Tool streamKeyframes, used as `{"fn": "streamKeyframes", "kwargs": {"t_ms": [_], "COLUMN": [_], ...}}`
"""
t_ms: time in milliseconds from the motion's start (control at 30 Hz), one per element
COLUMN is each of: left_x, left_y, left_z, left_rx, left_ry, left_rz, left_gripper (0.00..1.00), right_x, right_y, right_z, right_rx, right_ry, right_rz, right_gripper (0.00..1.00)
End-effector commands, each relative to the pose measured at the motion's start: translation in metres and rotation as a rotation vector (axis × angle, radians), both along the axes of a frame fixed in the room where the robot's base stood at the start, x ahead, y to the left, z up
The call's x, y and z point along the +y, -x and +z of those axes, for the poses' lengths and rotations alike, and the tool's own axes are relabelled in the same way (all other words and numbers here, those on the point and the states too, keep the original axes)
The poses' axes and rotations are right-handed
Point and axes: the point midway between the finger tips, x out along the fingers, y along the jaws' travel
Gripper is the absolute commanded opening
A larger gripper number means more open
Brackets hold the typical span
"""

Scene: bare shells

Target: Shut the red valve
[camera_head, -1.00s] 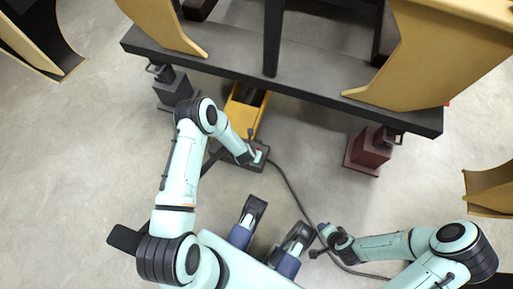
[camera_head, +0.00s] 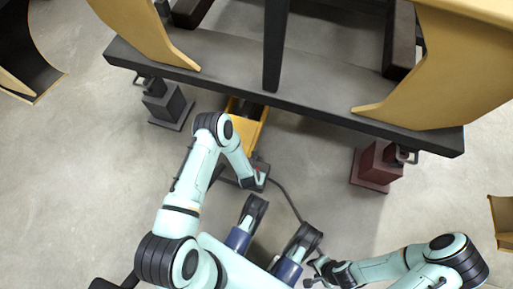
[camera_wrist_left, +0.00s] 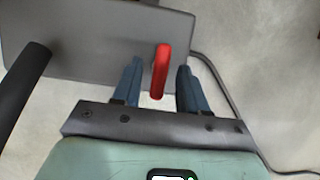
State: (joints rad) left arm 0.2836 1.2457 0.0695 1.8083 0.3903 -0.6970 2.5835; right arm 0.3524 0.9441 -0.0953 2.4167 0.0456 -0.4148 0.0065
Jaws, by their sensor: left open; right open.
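The red valve (camera_wrist_left: 160,71) shows in the left wrist view as a slim red handle in front of a flat dark grey plate (camera_wrist_left: 95,40). My left gripper (camera_wrist_left: 156,80) is open, with one blue-grey finger on each side of the red handle. Gaps show between the handle and both fingers. In the head view my left gripper (camera_head: 256,181) is small and partly hidden by its own arm, beside the dark block near the yellow box; the handle is hard to make out there. My right gripper (camera_head: 314,272) is open and empty, low in the head view, far from the valve.
A long dark beam (camera_head: 330,105) with yellow shell pieces (camera_head: 450,70) spans the top. A grey stand (camera_head: 168,103) and a dark red stand (camera_head: 377,165) are under it. A yellow box (camera_head: 248,125) lies beyond my left arm. A dark cable (camera_head: 287,199) crosses the floor.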

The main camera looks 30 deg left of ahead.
Motion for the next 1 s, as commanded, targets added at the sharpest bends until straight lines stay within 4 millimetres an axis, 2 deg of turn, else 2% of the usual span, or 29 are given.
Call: {"fn": "streamKeyframes", "kwargs": {"t_ms": [133,400,533,1000], "left_x": [-0.0023,-0.0022,-0.0021,-0.0006], "left_y": [0.0029,0.0032,0.0031,0.0033], "left_z": [-0.005,-0.0049,-0.0049,-0.005], "left_rx": [0.001,0.001,0.001,0.0], "left_ry": [0.001,0.001,0.001,0.0], "left_rz": [0.0,0.001,0.001,-0.05], "left_gripper": [0.43,0.43,0.0,0.0], "right_x": [-0.0008,-0.001,-0.0009,-0.0003], "right_y": [0.0068,0.0078,0.0075,0.0023], "right_z": [-0.0027,-0.0026,-0.0025,-0.0002], "right_rx": [0.023,0.026,0.025,0.007], "right_ry": [-0.001,-0.002,-0.002,0.0], "right_rz": [-0.003,-0.003,-0.003,-0.001], "right_gripper": [0.43,0.43,0.43,0.43]}}
